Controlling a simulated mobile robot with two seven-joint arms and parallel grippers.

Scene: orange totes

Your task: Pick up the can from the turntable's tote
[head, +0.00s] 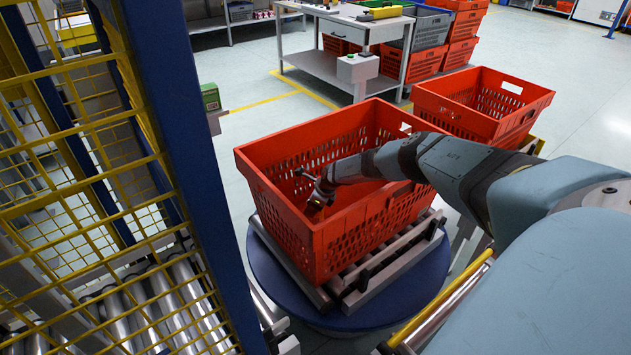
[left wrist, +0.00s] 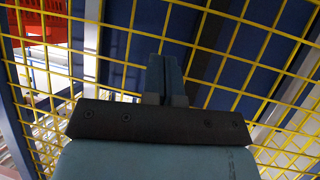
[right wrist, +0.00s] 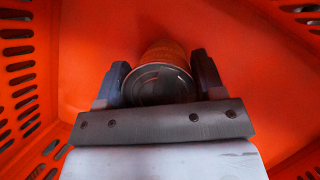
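The can (right wrist: 158,84) lies in the turntable's orange tote (head: 290,142), its round metal end facing my wrist and its orange side beyond. In the right wrist view my right gripper (right wrist: 160,72) is open, with one finger on each side of the can. The fingers are close to its sides; firm contact does not show. In the head view my right gripper (head: 313,190) is down inside the tote, and the can is not clear there. My left gripper (left wrist: 165,80) is shut and empty in front of yellow mesh.
The tote stands on rollers above a blue turntable (head: 262,270). A second orange tote (head: 455,105) stands behind at the right. Yellow mesh fencing with a blue post (head: 190,160) is at the left. A workbench (head: 325,65) is at the back.

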